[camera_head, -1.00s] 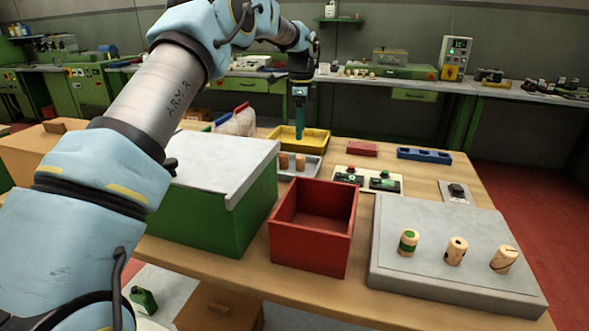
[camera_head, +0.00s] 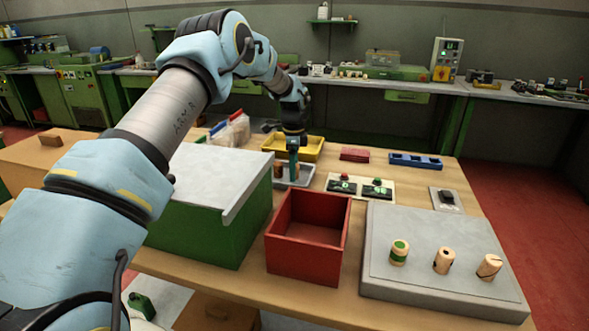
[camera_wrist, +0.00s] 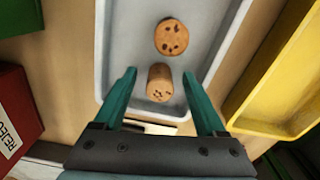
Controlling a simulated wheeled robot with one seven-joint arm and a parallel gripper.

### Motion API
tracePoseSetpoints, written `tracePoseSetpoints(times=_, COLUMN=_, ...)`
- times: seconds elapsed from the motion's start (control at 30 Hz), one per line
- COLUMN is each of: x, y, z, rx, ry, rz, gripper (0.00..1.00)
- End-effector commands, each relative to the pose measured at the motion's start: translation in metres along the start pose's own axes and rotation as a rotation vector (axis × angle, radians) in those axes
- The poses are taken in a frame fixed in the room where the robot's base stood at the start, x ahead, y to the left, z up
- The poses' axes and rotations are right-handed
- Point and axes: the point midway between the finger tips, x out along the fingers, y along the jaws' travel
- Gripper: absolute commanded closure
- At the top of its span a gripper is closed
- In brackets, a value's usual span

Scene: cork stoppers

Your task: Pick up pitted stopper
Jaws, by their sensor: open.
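Two pitted cork stoppers stand in the grey tray (camera_wrist: 103,60) in the wrist view. The nearer pitted stopper (camera_wrist: 160,83) has dark pits on its face and lies in line with the gap between my fingers. The farther pitted stopper (camera_wrist: 172,37) is beyond the fingertips. My gripper (camera_wrist: 160,74) is open, its teal fingers on either side of the nearer stopper; I cannot tell whether they touch it. In the head view my gripper (camera_head: 293,176) points down at the grey tray (camera_head: 297,184) and partly hides the stoppers.
A yellow tray (camera_head: 313,156) lies just behind the grey tray. A red box (camera_head: 305,257) and a green box with grey lid (camera_head: 200,215) stand in front. A grey slab (camera_head: 400,290) at right holds three marked stoppers. A two-button panel (camera_head: 360,189) sits right of the tray.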

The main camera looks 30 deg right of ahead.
Motion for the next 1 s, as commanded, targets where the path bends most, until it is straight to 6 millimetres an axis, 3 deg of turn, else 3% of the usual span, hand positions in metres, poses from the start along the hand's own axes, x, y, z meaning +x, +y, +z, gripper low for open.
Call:
tracePoseSetpoints(times=0.2, x=0.0006, y=0.0, z=0.0, rx=0.0, ry=0.0, rz=0.0, gripper=0.29)
tracePoseSetpoints(times=0.83, x=0.0002, y=-0.0001, z=0.0, rx=0.0, ry=0.0, rz=0.0, gripper=1.0)
tracePoseSetpoints(times=1.0, x=0.0002, y=-0.0001, z=0.0, rx=0.0, ry=0.0, rz=0.0, gripper=1.0)
